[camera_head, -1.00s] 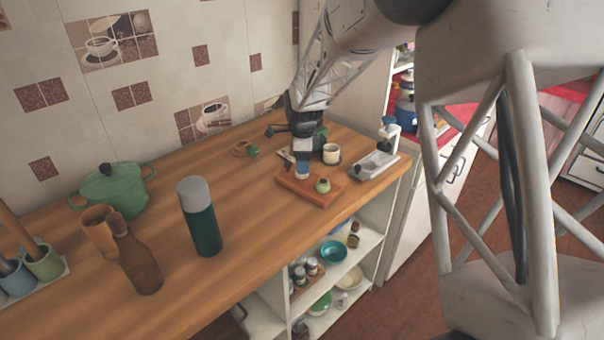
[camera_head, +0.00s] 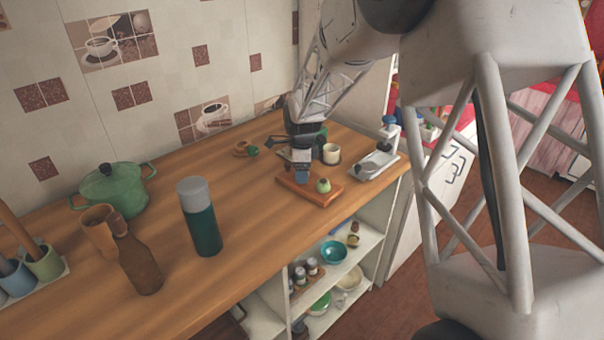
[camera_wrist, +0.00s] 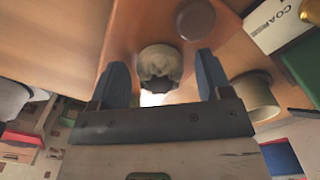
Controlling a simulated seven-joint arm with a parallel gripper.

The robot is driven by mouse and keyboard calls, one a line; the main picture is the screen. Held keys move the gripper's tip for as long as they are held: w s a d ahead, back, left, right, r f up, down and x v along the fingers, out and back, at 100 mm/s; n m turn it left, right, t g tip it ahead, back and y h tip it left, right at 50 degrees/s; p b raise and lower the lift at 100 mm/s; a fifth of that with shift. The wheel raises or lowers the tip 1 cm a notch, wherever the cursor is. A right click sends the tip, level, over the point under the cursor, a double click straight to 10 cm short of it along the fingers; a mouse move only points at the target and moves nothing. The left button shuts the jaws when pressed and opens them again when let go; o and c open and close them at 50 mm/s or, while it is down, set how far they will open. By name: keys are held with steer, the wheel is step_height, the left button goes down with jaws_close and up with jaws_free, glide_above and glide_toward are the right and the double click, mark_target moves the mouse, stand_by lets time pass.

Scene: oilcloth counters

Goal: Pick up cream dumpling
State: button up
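The cream dumpling (camera_wrist: 158,63) is a pale, pleated lump on a reddish-brown wooden board (camera_wrist: 143,30). In the wrist view it lies between the tips of my open gripper (camera_wrist: 161,60), with visible gaps beside both blue fingers. A small round greenish item (camera_head: 323,185) sits on the board to the right of my gripper. A round greyish item (camera_wrist: 195,19) is beyond the dumpling in the wrist view.
A cream cup (camera_head: 331,153) stands behind the board, and a pale metal device (camera_head: 375,165) to its right. A green-and-grey flask (camera_head: 200,215), brown bottle (camera_head: 138,262) and green pot (camera_head: 115,190) stand to the left. The counter between flask and board is clear.

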steer(key=c, duration=0.5)
steer(key=shift+r, duration=0.15)
steer(key=shift+r, duration=0.5)
step_height(320, 180, up, 2)
steer(key=shift+r, duration=0.1)
steer(key=s+d, duration=0.1)
steer(key=s, duration=0.4)
steer(key=s+d+r, duration=0.1)
steer(key=s, duration=0.4)
steer(key=s+d, duration=0.2)
steer(key=s, duration=0.3)
steer(key=shift+s+r, duration=0.2)
steer(key=shift+r, duration=0.05)
